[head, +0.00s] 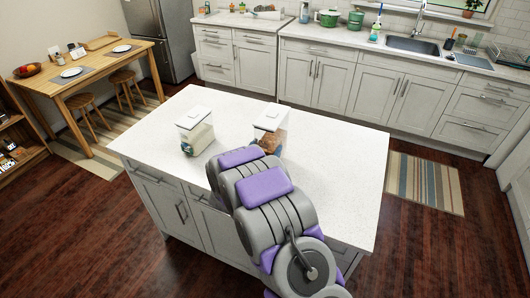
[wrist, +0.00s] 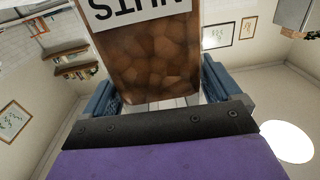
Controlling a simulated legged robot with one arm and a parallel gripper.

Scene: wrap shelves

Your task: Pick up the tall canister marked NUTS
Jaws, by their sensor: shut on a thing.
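The NUTS canister (wrist: 150,55) fills the upper middle of the wrist view, with brown nuts inside and a white label reading NUTS upside down. My gripper (wrist: 165,95) has one blue-grey finger on each side of the canister and is shut on it.
A second clear canister with a white lid (head: 196,132) and pale contents stands to the left on the white island top (head: 340,150). The island's right side is clear. A sink counter (head: 335,50) runs along the back, and a wooden table (head: 85,72) stands at the left.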

